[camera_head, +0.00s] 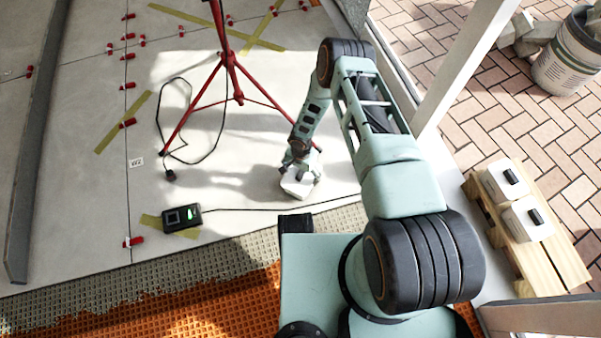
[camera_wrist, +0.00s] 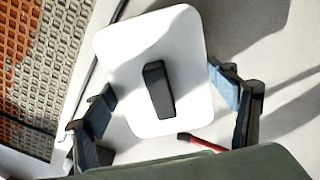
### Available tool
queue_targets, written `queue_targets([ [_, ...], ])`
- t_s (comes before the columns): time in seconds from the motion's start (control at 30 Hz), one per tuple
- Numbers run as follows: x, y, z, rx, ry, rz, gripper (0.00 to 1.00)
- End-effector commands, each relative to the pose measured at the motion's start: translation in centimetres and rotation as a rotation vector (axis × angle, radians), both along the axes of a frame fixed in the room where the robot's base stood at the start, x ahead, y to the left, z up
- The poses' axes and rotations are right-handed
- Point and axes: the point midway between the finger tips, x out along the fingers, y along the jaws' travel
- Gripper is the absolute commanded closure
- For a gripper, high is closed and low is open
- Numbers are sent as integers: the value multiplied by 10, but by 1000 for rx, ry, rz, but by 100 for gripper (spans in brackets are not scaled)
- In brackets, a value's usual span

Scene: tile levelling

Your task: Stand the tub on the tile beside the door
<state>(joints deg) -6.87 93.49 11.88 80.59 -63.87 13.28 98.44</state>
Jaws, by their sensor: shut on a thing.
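The white tub (camera_head: 297,187) with rounded corners is at my gripper (camera_head: 301,168), over the pale tile (camera_head: 335,158) near the white door post (camera_head: 462,72). In the wrist view the tub (camera_wrist: 192,45) shows its flat white top with a black handle (camera_wrist: 158,90). The blue fingers of my gripper (camera_wrist: 168,100) are on opposite sides of the tub, shut on it. The tub's underside is hidden, and I cannot tell whether it touches the tile.
A red tripod (camera_head: 231,62) and its black cable stand left of the tub. A black box with a green light (camera_head: 182,218) lies nearer. Red clips (camera_head: 128,123) line the tile joints. Orange matting (camera_head: 220,302) is in front. Two white tubs (camera_head: 527,218) sit on a wooden pallet (camera_head: 553,262) outside.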

Motion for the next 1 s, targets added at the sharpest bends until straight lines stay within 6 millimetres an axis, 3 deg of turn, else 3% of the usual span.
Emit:
queue_targets([
  [0.37,2,1,-5,2,-5,0,79],
  [0.4,1,1,-6,2,-3,1,20],
  [0.53,1,1,-5,2,-3,1,6],
  [0.87,1,1,-4,2,-3,0,4],
  [1.0,2,1,9,2,-5,1,4],
])
